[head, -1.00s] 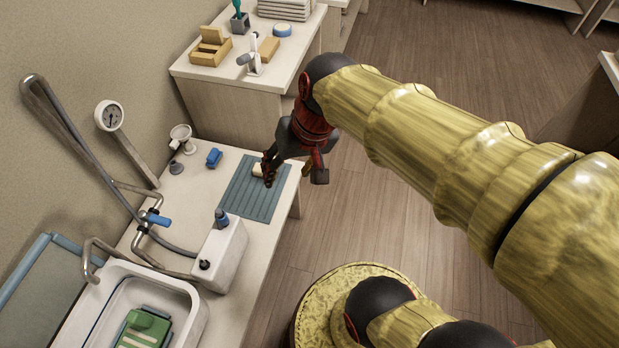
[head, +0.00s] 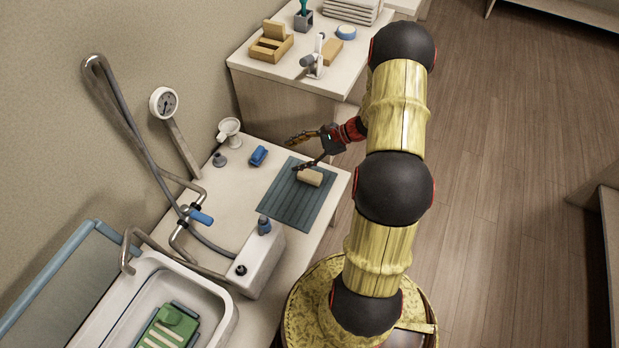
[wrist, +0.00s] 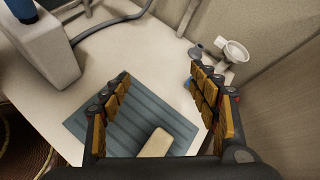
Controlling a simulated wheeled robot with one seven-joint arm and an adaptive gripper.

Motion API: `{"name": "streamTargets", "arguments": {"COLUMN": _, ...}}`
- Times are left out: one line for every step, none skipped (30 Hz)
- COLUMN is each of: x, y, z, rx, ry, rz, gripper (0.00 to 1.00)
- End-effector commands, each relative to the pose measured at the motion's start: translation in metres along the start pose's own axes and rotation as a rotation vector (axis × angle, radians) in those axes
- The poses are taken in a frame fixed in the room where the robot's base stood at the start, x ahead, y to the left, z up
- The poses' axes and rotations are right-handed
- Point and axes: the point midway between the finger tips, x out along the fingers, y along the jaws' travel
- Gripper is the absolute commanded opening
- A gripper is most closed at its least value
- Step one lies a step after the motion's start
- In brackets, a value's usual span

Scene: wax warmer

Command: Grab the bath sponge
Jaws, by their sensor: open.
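A beige rounded block (head: 310,177), which looks like the bath sponge, lies on the ribbed blue-grey mat (head: 284,206) near its back right part. In the wrist view the block (wrist: 156,143) is at the bottom, partly cut off by my gripper's body. My gripper (head: 297,154) is open and empty, with its fingers pointing left over the far end of the mat. In the wrist view the gripper's fingers (wrist: 160,64) are spread wide, and the block lies below the gap between them, not between the fingertips.
A blue object (head: 258,155) and a white funnel-shaped holder (head: 229,130) stand left of the mat. A white box (head: 258,262) with a blue-grey top piece is in front. A sink (head: 200,292) holds a green item. Another counter (head: 290,85) stands behind.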

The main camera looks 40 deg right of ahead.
Motion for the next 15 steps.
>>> {"name": "streamTargets", "arguments": {"x": 0.001, "y": 0.006, "z": -0.035, "rx": 0.088, "ry": -0.017, "rz": -0.054, "gripper": 0.61}}
{"name": "streamTargets", "arguments": {"x": 0.001, "y": 0.007, "z": -0.051, "rx": 0.132, "ry": -0.026, "rz": -0.086, "gripper": 0.61}}
{"name": "streamTargets", "arguments": {"x": 0.001, "y": 0.01, "z": -0.073, "rx": 0.191, "ry": -0.039, "rz": -0.129, "gripper": 0.61}}
{"name": "streamTargets", "arguments": {"x": 0.001, "y": 0.013, "z": -0.088, "rx": 0.232, "ry": -0.047, "rz": -0.159, "gripper": 0.61}}
{"name": "streamTargets", "arguments": {"x": 0.0, "y": 0.016, "z": -0.104, "rx": 0.271, "ry": -0.055, "rz": -0.189, "gripper": 0.61}}
{"name": "streamTargets", "arguments": {"x": 0.0, "y": 0.021, "z": -0.122, "rx": 0.32, "ry": -0.064, "rz": -0.227, "gripper": 0.61}}
{"name": "streamTargets", "arguments": {"x": 0.0, "y": 0.024, "z": -0.135, "rx": 0.352, "ry": -0.07, "rz": -0.253, "gripper": 0.61}}
{"name": "streamTargets", "arguments": {"x": 0.0, "y": 0.027, "z": -0.146, "rx": 0.383, "ry": -0.076, "rz": -0.279, "gripper": 0.61}}
{"name": "streamTargets", "arguments": {"x": 0.0, "y": 0.032, "z": -0.16, "rx": 0.418, "ry": -0.083, "rz": -0.307, "gripper": 0.61}}
{"name": "streamTargets", "arguments": {"x": 0.0, "y": 0.035, "z": -0.169, "rx": 0.442, "ry": -0.088, "rz": -0.327, "gripper": 0.61}}
{"name": "streamTargets", "arguments": {"x": -0.001, "y": 0.037, "z": -0.177, "rx": 0.462, "ry": -0.091, "rz": -0.344, "gripper": 0.61}}
{"name": "streamTargets", "arguments": {"x": -0.001, "y": 0.041, "z": -0.185, "rx": 0.485, "ry": -0.095, "rz": -0.363, "gripper": 0.61}}
{"name": "streamTargets", "arguments": {"x": -0.001, "y": 0.043, "z": -0.191, "rx": 0.499, "ry": -0.098, "rz": -0.375, "gripper": 0.61}}
{"name": "streamTargets", "arguments": {"x": 0.0, "y": 0.045, "z": -0.195, "rx": 0.511, "ry": -0.1, "rz": -0.385, "gripper": 0.61}}
{"name": "streamTargets", "arguments": {"x": 0.0, "y": 0.046, "z": -0.199, "rx": 0.521, "ry": -0.102, "rz": -0.394, "gripper": 0.61}}
